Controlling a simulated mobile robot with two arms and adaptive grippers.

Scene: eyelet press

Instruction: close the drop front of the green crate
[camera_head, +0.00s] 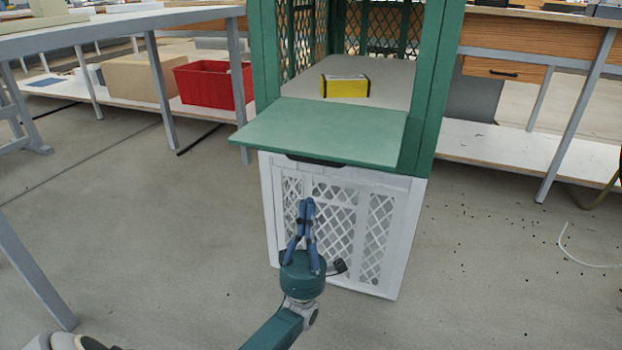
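The green crate (433,95) stands on top of a white crate, its front open. Its drop front (325,132) is a flat green panel, folded down to about level and sticking out toward me. A yellow box with dark ends (345,86) sits inside on the crate's pale floor. My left gripper (306,203) is below the panel, in front of the white crate. Its blue fingers point up and lie together, with nothing seen between them. Whether it touches the white crate I cannot tell. My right gripper is not in view.
The white crate (407,215) with lattice sides stands on the floor under the green one. Benches flank the stack, with a red bin (212,84) on the left lower shelf and a drawer (503,70) at right. The floor in front is mostly clear.

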